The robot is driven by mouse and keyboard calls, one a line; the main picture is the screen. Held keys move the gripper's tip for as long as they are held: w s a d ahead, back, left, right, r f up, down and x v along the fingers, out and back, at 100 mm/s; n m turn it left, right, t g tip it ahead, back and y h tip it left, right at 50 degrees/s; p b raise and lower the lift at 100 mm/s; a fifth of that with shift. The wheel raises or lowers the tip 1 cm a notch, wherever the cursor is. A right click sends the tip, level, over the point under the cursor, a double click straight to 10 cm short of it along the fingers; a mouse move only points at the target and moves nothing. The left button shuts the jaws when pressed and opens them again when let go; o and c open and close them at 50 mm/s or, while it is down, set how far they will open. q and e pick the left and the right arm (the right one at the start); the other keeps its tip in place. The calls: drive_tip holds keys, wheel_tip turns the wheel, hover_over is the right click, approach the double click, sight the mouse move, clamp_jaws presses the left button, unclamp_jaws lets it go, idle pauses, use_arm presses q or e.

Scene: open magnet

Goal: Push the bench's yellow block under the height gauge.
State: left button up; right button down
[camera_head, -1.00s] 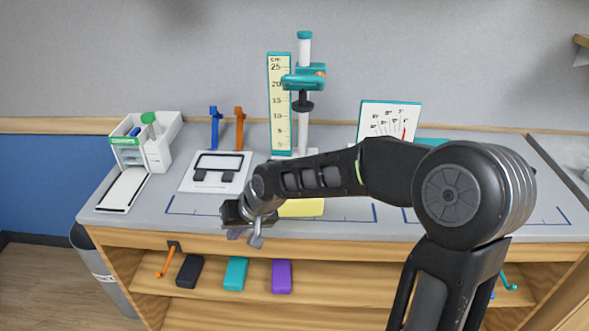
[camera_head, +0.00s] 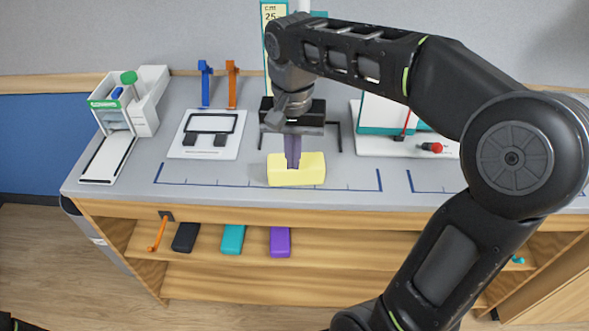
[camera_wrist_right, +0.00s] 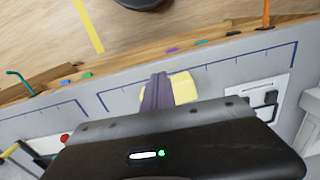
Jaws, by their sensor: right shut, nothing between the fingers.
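The yellow block (camera_head: 305,177) rests on the grey bench inside a blue-lined strip near the front edge. It also shows in the wrist view (camera_wrist_right: 184,91), partly behind the fingers. My right gripper (camera_head: 293,164) points down with its fingers shut and empty. The fingertips overlap the block's top in the head view; I cannot tell whether they touch it. They also show in the wrist view (camera_wrist_right: 157,92). The height gauge (camera_head: 270,12) stands behind, with its yellow scale top showing. My arm and gripper hide most of it. My left gripper is not in view.
A white board with a black frame (camera_head: 207,123) lies left of the block. Blue (camera_head: 206,84) and orange (camera_head: 232,84) stands are behind it. A white dial device (camera_head: 380,116) is right. Dark, teal and purple blocks lie on the shelf below. The strip left of the block is clear.

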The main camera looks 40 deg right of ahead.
sight(312, 167)
drive_tip(key=f, duration=0.3)
drive_tip(key=w+d+f+p, duration=0.1)
drive_tip(key=f, duration=0.2)
drive_tip(key=w+f+p, duration=0.1)
drive_tip(key=f, duration=0.2)
drive_tip(key=shift+d+f, duration=0.3)
drive_tip(key=shift+f, duration=0.05)
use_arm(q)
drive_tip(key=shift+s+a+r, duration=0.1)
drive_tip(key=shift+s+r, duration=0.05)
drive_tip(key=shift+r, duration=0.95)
use_arm(e)
drive_tip(key=shift+w+d+f, duration=0.1)
drive_tip(key=shift+w+d, duration=0.35)
drive_tip(key=shift+w, duration=0.1)
